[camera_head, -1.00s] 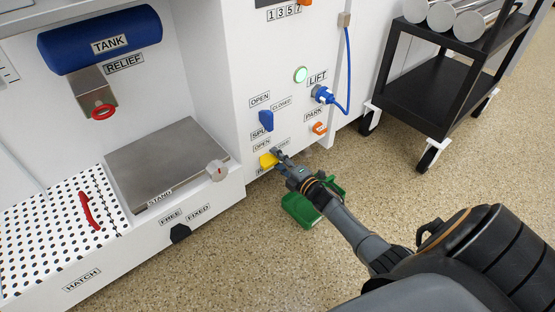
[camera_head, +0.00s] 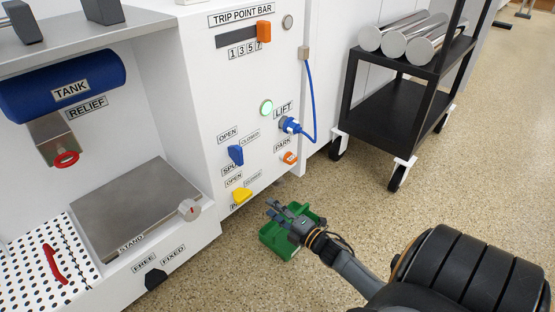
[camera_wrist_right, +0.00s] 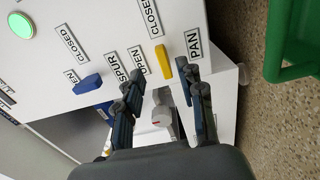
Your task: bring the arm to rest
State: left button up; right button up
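My right gripper (camera_head: 270,209) is at the lower middle of the head view, in front of the white cabinet (camera_head: 205,110) and above the green bin (camera_head: 275,238). Its two fingers are apart with nothing between them; they also show spread in the right wrist view (camera_wrist_right: 162,98). The yellow handle (camera_head: 241,195) on the cabinet is up and to the left of the fingertips, with a clear gap. In the right wrist view, the yellow handle (camera_wrist_right: 160,56) is beyond the fingers. My left gripper is not in view.
A blue handle (camera_head: 236,155) sits above the yellow one. A blue plug (camera_head: 290,125) with a cable and an orange park knob (camera_head: 289,158) are farther right. A black cart (camera_head: 398,115) with metal rolls stands at the upper right. Speckled floor is open between cart and arm.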

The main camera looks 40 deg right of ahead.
jog(key=shift+s, duration=0.65)
